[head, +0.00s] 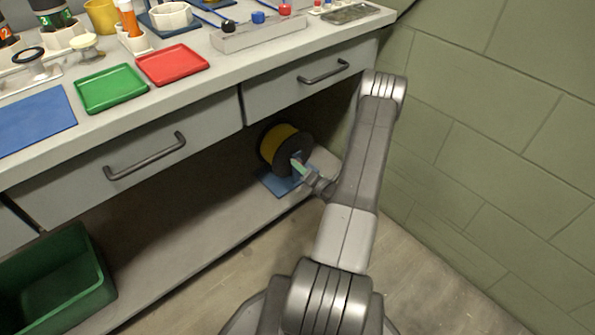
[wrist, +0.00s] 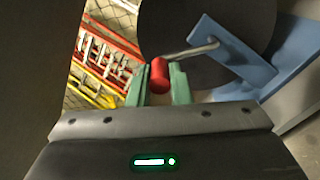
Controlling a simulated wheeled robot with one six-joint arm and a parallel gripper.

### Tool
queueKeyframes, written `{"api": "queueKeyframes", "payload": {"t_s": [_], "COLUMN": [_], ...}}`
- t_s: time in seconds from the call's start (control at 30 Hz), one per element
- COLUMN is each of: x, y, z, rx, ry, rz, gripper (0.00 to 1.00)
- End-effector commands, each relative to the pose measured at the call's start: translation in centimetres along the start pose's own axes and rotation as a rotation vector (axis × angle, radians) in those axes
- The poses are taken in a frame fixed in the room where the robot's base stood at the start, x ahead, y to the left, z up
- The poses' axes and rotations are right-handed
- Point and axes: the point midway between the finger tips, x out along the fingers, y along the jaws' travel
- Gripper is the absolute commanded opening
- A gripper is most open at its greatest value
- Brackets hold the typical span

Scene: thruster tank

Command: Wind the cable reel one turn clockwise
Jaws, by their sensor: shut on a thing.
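The cable reel (head: 279,143) stands on the low shelf under the counter, with dark round flanges and yellow cable between them. Its dark flange (wrist: 190,25) fills the top middle of the wrist view. A metal crank arm (wrist: 192,51) runs from the blue stand's side down left to a red knob (wrist: 159,75). My gripper (wrist: 160,84) has its two green fingers on either side of the red knob and is shut on it. In the head view my gripper (head: 300,170) is at the reel's near face, and the knob is hidden there.
The reel's blue base (head: 274,184) rests on the shelf (head: 190,215). Drawers with handles (head: 145,157) hang above it, and a block wall (head: 480,140) is on the right. A green bin (head: 55,285) stands lower left. The shelf left of the reel is clear.

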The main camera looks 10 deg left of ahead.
Motion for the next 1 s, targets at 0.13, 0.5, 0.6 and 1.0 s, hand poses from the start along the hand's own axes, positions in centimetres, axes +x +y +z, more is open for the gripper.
{"api": "queueKeyframes", "payload": {"t_s": [0.13,0.5,0.6,1.0], "x": [0.0,0.0,0.0,0.0], "y": [0.3,0.0,-0.2,-0.9], "z": [1.2,3.6,4.1,5.3], "rx": [0.136,0.479,0.559,0.768], "ry": [-0.001,-0.003,-0.002,-0.002], "rz": [0.001,0.000,0.000,0.001], "gripper": [0.00,0.00,0.00,0.00]}}
